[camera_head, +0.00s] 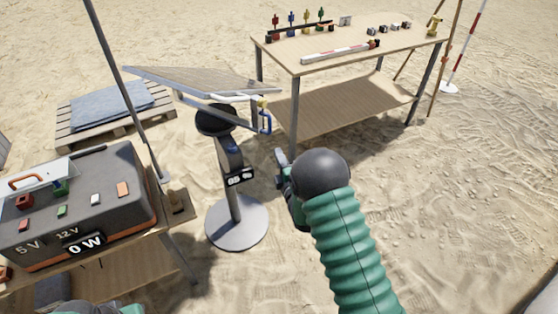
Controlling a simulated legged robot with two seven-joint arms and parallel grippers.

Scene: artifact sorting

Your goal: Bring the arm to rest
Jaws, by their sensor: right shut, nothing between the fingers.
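My right arm comes in from the bottom right with a green ribbed sleeve and a dark round joint. My right gripper (281,158) is at its far end, partly hidden behind the joint, shut and empty. It is over the sand, to the right of the solar panel stand (234,190) and apart from it. A small green part of my left arm shows at the bottom left edge; the left gripper is not seen.
A tilted panel (205,80) with a blue-handled clamp (265,122) tops the stand. A grey power box (120,200) reading "0 W" sits on the left table. A wooden table (350,55) with small coloured items stands at the back right. Open sand lies to the right.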

